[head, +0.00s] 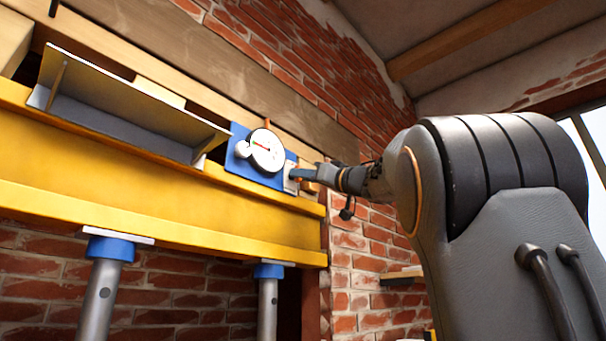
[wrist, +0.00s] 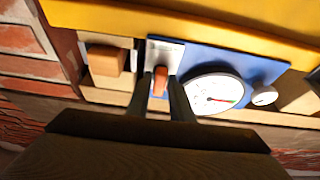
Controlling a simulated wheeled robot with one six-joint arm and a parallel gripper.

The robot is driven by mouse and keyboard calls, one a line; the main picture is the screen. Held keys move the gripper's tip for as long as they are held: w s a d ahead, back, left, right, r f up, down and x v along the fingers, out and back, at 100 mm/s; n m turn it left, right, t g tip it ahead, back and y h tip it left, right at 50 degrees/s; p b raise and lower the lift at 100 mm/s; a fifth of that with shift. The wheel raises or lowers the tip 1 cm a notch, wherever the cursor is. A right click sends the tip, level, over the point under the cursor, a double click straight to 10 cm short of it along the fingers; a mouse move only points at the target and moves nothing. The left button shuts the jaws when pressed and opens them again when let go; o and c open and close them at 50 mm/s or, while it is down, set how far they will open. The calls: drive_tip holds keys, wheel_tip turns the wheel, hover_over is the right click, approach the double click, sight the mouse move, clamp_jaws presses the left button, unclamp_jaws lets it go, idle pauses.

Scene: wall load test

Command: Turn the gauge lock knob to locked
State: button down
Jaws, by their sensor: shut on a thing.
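The round white gauge (head: 264,150) sits on a blue plate (head: 240,165) above the yellow beam. In the wrist view the gauge (wrist: 212,94) has a dial with a red and green needle, and the blue plate (wrist: 255,67) is behind it. The orange lock knob (wrist: 160,80) stands on a small pale plate (wrist: 163,52) beside the gauge. My gripper (wrist: 160,92) is shut on the knob, with one dark finger on each side. In the head view my gripper (head: 298,175) reaches the plate's right end. The knob's marks are too small to read.
A yellow beam (head: 150,180) runs below the gauge on blue-topped props (head: 110,247). An angled metal shelf (head: 130,100) is left of the gauge. A wooden block (wrist: 106,60) sits close beside the knob plate. Brick wall surrounds the beam.

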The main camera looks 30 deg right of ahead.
drive_tip(key=c, duration=1.7)
unclamp_jaws()
drive_tip(key=b+v, duration=0.3)
drive_tip(key=v, duration=0.5)
